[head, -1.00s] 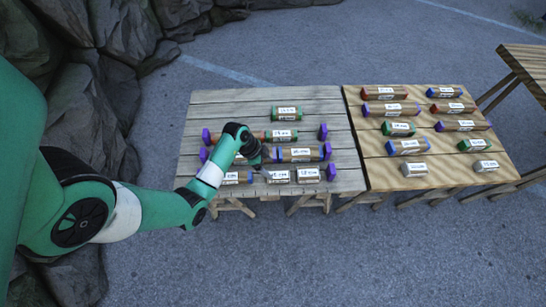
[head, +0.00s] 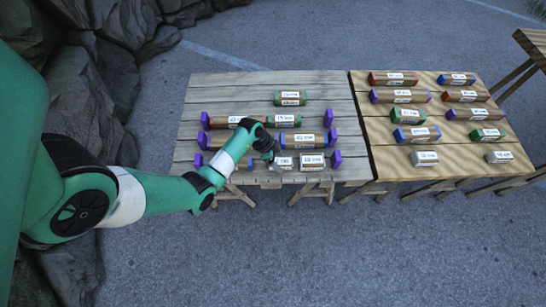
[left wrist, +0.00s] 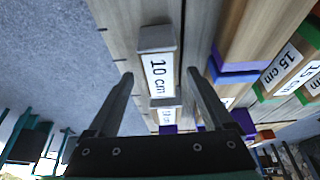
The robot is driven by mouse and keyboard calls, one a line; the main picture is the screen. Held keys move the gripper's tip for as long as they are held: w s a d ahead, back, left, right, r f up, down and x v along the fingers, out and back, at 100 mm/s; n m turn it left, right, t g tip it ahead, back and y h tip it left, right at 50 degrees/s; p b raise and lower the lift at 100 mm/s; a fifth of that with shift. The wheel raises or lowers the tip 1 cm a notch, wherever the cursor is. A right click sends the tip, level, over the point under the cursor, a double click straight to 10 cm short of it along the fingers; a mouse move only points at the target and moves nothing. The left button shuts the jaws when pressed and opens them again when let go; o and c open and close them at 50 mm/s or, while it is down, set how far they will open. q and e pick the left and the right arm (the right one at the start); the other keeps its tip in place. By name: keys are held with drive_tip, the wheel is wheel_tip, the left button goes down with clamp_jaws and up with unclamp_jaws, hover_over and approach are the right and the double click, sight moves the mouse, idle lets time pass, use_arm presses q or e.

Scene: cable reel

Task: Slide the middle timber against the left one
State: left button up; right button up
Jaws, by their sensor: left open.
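In the head view, the front row on the left table holds a left timber (head: 246,162) partly behind my arm, a short grey-ended middle timber (head: 284,163) and a similar right timber (head: 312,162). My left gripper (head: 272,155) is open over the left end of the middle timber. In the left wrist view, the gripper's fingers (left wrist: 160,76) stand on either side of a timber labelled "10 cm" (left wrist: 158,68). Contact cannot be told. A gap shows between the left and middle timbers. My right gripper is not in view.
Rows behind hold longer timbers, with purple end stops (head: 336,159) at the sides. A green-ended timber (head: 290,98) lies at the back. The right table (head: 385,165) carries several loose timbers. Rocks (head: 95,110) stand left of the tables.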

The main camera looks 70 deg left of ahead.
use_arm(q)
drive_tip(key=shift+b+x, duration=0.45)
drive_tip(key=shift+x, duration=0.8)
clamp_jaws()
